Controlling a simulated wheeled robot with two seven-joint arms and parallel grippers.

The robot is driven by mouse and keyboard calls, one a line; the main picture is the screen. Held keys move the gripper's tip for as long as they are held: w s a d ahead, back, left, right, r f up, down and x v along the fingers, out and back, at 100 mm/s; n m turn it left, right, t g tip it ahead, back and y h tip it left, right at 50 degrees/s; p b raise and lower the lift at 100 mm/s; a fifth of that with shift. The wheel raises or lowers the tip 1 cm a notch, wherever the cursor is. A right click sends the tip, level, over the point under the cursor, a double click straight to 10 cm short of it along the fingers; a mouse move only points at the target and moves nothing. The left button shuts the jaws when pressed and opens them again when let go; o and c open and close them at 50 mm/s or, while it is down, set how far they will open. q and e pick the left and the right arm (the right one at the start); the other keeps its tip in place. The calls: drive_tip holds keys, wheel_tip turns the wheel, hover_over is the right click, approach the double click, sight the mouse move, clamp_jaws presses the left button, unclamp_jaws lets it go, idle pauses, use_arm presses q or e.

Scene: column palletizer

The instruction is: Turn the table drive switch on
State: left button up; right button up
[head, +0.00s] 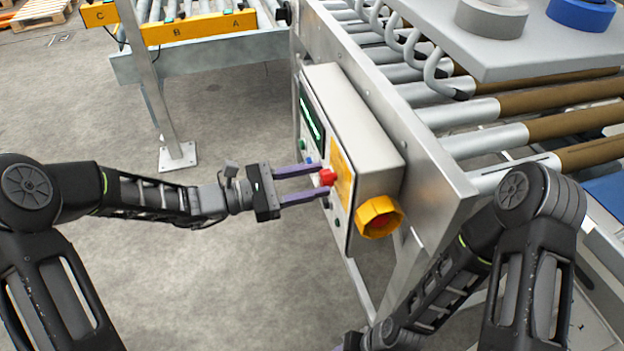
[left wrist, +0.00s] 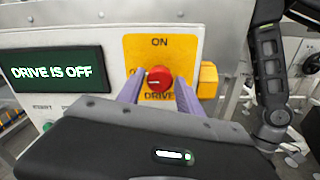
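The table drive switch is a red rotary knob (head: 327,177) on a yellow plate on the front of a grey control box (head: 362,120). In the left wrist view the red knob (left wrist: 159,79) sits below the word ON and above the word DRIVE. A dark display (left wrist: 58,72) beside it reads DRIVE IS OFF. My left gripper (head: 322,179) is open, its two purple fingers reaching to the panel on either side of the knob. My right gripper (head: 349,342) is mostly hidden at the bottom edge.
A yellow housing with a red button (head: 379,218) sticks out from the box's near end. The box is fixed to the roller conveyor's metal frame (head: 425,150). A metal post (head: 150,90) stands on the floor at left.

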use_arm(q)
clamp_jaws()
use_arm(e)
drive_tip(key=shift+f, duration=0.15)
use_arm(q)
drive_tip(key=shift+f+m+b, duration=0.2)
drive_tip(key=shift+m+b, duration=0.7)
drive_tip(key=shift+b, duration=0.2)
drive_tip(key=m+b, duration=0.3)
drive_tip(key=b, duration=0.2)
drive_tip(key=m+b, duration=0.4)
drive_tip(key=b, duration=0.1)
drive_tip(key=m+b, duration=0.3)
drive_tip(key=b, duration=0.2)
drive_tip(key=shift+s+f+m, duration=0.1)
drive_tip(key=shift+f+m, duration=0.2)
drive_tip(key=shift+f, duration=0.05)
drive_tip(key=m+b, duration=0.5)
drive_tip(key=b, duration=0.4)
drive_tip(key=shift+r, duration=0.15)
drive_tip(key=shift+r+m+b, duration=0.2)
drive_tip(key=shift+m+b, duration=0.2)
drive_tip(key=shift+b, duration=0.1)
use_arm(e)
wheel_tip(320, 180, down, 27)
drive_tip(key=w+d, duration=0.1)
drive_tip(key=w, duration=0.1)
drive_tip(key=shift+w+d+t, duration=0.2)
drive_tip(key=shift+d+t, duration=0.1)
drive_tip(key=shift+d, duration=0.05)
